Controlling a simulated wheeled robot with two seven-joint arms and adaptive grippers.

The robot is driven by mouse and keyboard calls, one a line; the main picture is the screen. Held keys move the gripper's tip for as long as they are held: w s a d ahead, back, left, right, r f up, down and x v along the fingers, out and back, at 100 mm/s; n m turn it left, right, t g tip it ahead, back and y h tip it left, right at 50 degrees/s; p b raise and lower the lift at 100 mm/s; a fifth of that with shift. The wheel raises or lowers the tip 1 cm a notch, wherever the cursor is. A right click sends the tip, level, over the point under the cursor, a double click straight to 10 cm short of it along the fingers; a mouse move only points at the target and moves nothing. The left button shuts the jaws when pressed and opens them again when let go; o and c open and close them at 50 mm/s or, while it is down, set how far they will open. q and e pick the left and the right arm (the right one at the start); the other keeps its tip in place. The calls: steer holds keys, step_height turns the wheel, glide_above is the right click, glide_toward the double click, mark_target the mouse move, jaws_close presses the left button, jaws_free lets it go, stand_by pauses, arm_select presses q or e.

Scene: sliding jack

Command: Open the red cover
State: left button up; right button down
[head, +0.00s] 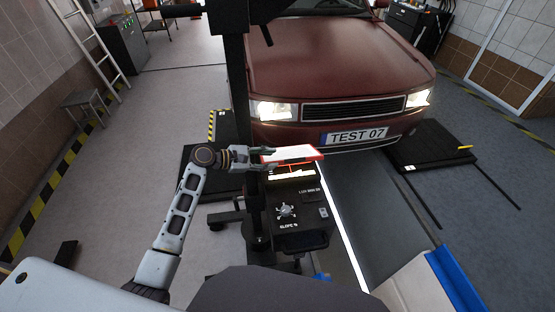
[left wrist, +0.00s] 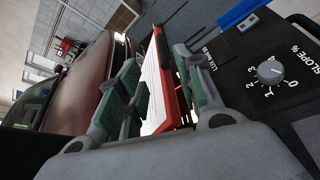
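The red cover (head: 292,154) is a flat panel with a red rim and a bright white face. In the head view it sits above a lit opening on the black tester. My left gripper (head: 262,156) is at its left edge. In the left wrist view the red cover (left wrist: 158,85) lies between the two green-padded fingers of my left gripper (left wrist: 160,95). I cannot tell whether both pads press on it. The fingers hide part of its edges. My right gripper is not in view.
The black tester (head: 312,196) has a slope dial (head: 287,211) on top and a dark upright post (head: 238,90) beside it. A red car (head: 340,60) with lit headlights stands close behind. Floor to the left is mostly clear, with a stool (head: 85,98) and ladder.

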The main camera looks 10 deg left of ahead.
arm_select(q)
steer(key=shift+v, duration=0.85)
